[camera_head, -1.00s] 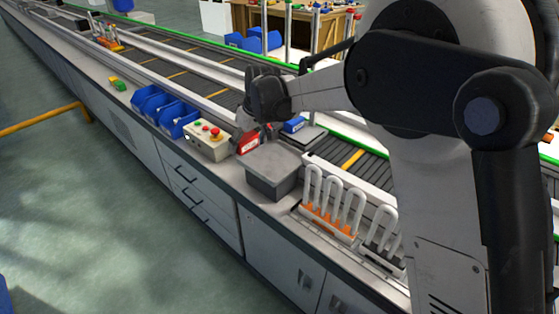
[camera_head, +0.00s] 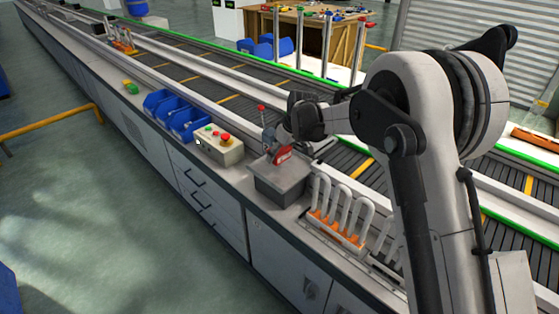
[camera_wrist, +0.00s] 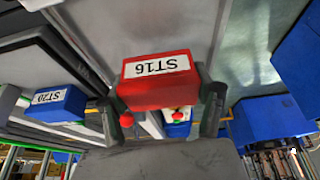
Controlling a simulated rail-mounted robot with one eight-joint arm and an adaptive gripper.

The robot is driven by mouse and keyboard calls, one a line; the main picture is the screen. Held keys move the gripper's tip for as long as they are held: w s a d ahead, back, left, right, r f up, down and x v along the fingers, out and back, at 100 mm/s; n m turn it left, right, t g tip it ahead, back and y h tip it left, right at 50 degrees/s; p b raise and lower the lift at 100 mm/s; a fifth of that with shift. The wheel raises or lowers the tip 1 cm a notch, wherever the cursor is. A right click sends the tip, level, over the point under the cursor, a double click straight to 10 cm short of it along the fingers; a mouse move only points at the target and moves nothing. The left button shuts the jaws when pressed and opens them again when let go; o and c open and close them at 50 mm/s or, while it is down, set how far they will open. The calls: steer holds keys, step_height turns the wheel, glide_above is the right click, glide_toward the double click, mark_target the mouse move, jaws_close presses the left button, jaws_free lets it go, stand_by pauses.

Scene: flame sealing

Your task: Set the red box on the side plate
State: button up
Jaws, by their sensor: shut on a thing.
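The red box (camera_head: 282,156) shows at my gripper (camera_head: 270,141), over the grey block (camera_head: 280,185) on the bench. In the wrist view the red box (camera_wrist: 160,91) has a white ST16 label, seen upside down, and sits between the two fingers of my gripper (camera_wrist: 162,112), which are shut on it. A broad pale grey surface (camera_wrist: 150,28) lies behind it there. I cannot tell for sure which surface is the side plate, or whether the box touches the block. A blue box labelled ST20 (camera_wrist: 55,105) is at the left in the wrist view.
A control box (camera_head: 219,148) with a red button stands left of the grey block, with blue bins (camera_head: 178,117) beyond. A rack of white loops (camera_head: 340,205) stands close on the right. The conveyor (camera_head: 220,80) runs behind the bench.

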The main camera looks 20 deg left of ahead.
mark_target(280, 160)
steer(key=shift+f, duration=1.65)
steer(key=shift+f, duration=0.15)
steer(key=o, duration=1.3)
steer(key=v, duration=1.2)
